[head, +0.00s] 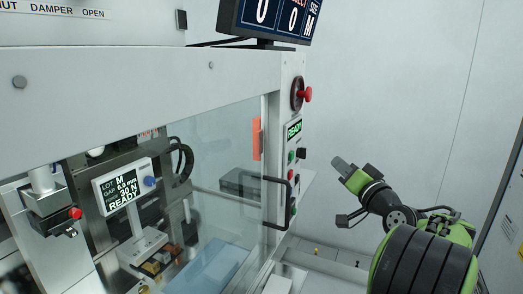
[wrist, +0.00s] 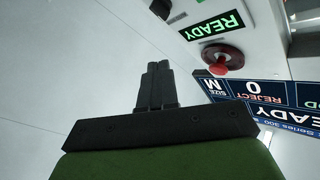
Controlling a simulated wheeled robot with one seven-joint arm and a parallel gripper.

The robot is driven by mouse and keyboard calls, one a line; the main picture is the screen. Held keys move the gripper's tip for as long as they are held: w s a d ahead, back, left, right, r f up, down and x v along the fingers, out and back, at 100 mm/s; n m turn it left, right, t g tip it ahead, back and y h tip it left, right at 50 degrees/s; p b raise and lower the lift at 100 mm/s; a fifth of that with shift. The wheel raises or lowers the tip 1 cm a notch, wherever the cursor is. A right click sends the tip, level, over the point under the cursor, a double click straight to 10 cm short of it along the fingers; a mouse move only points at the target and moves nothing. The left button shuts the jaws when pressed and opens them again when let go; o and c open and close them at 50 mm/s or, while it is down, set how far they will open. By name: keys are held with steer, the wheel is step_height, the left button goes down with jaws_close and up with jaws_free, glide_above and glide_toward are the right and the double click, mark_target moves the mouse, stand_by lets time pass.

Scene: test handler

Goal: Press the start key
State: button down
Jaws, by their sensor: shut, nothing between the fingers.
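The control panel (head: 297,140) is on the right edge of the machine front. It carries a green READY display (head: 294,130), a small green key (head: 291,156), a black knob (head: 301,153) and smaller keys below. I cannot read labels that tell which is the start key. My gripper (head: 338,162) is shut and empty, to the right of the panel and apart from it. In the wrist view its closed fingertips (wrist: 157,66) point toward the panel, with the READY display (wrist: 217,25) and a black knob (wrist: 161,8) showing upside down beyond; no green key is visible there.
A red emergency-stop button (head: 306,94) juts out above the READY display; it also shows in the wrist view (wrist: 217,68). A black door handle (head: 280,200) protrudes left of the panel. A counter screen (head: 270,18) hangs above. Open space lies right of the panel.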

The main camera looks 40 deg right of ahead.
mark_target(291, 156)
steer(key=w+a+p, duration=0.2)
steer(key=w+a, duration=0.1)
steer(key=w, duration=0.4)
steer(key=shift+w+a, duration=0.3)
steer(key=shift+a, duration=0.1)
steer(key=shift+r, duration=0.1)
stand_by(1.9)
steer(key=shift+w+a, duration=0.15)
steer(key=shift+w, duration=0.2)
